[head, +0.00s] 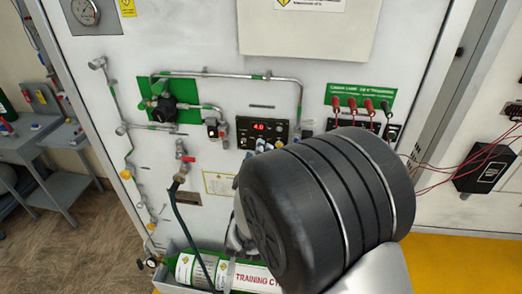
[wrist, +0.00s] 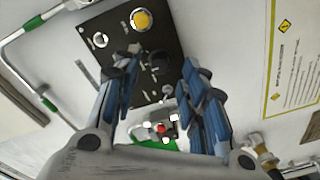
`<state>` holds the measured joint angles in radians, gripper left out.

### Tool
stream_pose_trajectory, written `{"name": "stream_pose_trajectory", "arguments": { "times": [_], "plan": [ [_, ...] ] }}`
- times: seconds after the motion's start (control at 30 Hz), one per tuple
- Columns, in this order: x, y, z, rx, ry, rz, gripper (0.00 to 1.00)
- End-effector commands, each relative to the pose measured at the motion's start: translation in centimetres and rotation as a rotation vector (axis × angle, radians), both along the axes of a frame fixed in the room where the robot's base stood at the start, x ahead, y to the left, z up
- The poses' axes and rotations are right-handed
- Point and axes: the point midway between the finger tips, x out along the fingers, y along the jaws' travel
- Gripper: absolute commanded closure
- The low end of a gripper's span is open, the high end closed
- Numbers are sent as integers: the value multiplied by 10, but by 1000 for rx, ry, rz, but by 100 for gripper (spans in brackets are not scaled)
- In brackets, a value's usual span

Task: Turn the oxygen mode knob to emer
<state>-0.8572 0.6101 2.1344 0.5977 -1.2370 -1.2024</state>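In the wrist view a black control panel (wrist: 115,38) carries a round black knob (wrist: 160,62), a yellow round control (wrist: 141,20) and a small silver toggle (wrist: 100,40). Their labels are too small to read, so I cannot confirm which is the oxygen mode knob or its setting. My gripper (wrist: 161,68) is open, its two blue-padded fingers on either side of the black knob. I cannot tell whether they touch it.
A green plate with a black regulator (head: 165,103) and metal piping stand left of the panel. Red and black leads (head: 368,104) hang at the right. A green training cylinder (head: 187,268) lies below in a tray.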

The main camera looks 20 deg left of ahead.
Motion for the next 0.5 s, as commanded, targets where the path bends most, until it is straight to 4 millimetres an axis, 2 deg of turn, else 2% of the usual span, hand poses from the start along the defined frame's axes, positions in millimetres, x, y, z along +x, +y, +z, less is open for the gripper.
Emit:
{"name": "stream_pose_trajectory", "arguments": {
  "times": [0.2,0.5],
  "plan": [
    [20,6,0,1,-1,-1,61],
    [22,7,0,1,0,0,61]
  ]
}}
